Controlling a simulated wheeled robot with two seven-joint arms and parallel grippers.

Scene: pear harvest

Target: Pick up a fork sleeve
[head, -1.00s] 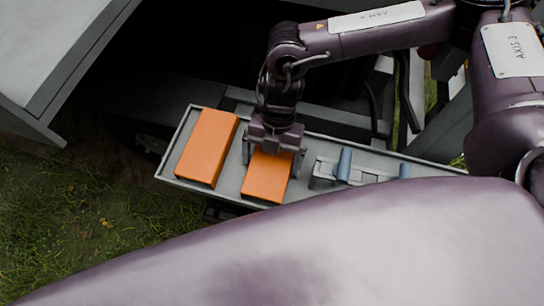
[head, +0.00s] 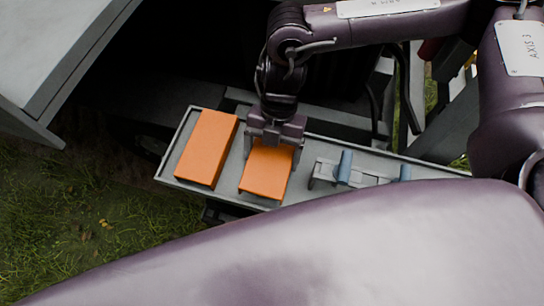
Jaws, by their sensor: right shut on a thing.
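Two orange fork sleeves are at the grey tray (head: 166,172). The left fork sleeve (head: 206,147) lies in the tray's left end with nothing touching it. The right fork sleeve (head: 265,178) is under my right gripper (head: 271,150). That gripper points down, with one finger on each side of the sleeve's far end, and is shut on it. The sleeve looks slightly raised, but how far it is above the tray floor is hard to tell. Its far end is partly hidden by the gripper. My left gripper is not in view.
A grey bracket with blue cylinders (head: 344,167) sits in the tray just right of the held sleeve. A grey panel (head: 60,50) stands at the upper left. Dark machinery lies behind the tray. Grass (head: 80,220) is open at the lower left.

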